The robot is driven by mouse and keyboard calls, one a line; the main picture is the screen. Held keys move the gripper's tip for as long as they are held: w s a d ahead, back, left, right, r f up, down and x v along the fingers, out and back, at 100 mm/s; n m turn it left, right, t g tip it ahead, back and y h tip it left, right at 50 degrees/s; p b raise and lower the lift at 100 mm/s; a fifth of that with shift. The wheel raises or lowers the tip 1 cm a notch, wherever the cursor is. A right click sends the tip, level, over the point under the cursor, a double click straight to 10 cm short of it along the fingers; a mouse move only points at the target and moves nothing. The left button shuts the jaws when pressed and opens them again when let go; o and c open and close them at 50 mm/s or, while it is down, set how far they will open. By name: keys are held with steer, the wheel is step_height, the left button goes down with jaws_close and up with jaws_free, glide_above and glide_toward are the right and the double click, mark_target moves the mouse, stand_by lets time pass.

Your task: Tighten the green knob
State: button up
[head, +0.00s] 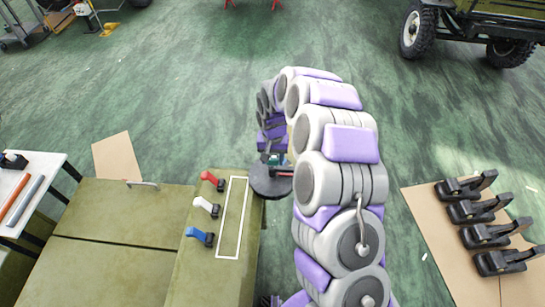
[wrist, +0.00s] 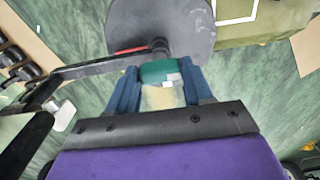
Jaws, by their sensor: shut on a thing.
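The green knob (wrist: 158,71) sits at the end of a short dark stem beside a dark round disc (wrist: 163,24) in the wrist view. My gripper (wrist: 161,76) has its blue fingers on both sides of the knob, shut on it. In the head view the disc (head: 268,183) is at the right edge of the olive panel, and a small green part of the knob (head: 274,158) shows above it. My arm's links hide the area to the right of the knob.
Red (head: 211,180), white (head: 206,206) and blue (head: 200,236) levers stand on the olive panel (head: 215,275), left of a white outlined rectangle. A dark bar (wrist: 95,67) runs close to the gripper. Black clamp-like parts (head: 485,236) lie on cardboard at right.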

steer(key=c, duration=0.4)
steer(key=shift+m+p, duration=0.3)
steer(key=m+p, duration=0.2)
steer(key=shift+r+m, duration=0.15)
steer(key=shift+m, duration=0.25)
steer(key=m+p, duration=0.2)
steer(key=m, duration=0.2)
steer(key=shift+m, duration=0.3)
steer(key=m+p, duration=0.1)
steer(key=m, duration=0.4)
steer(key=shift+p, duration=0.4)
steer(key=shift+w+m, duration=0.1)
steer(key=shift+m, duration=2.3)
steer(key=shift+a, duration=0.1)
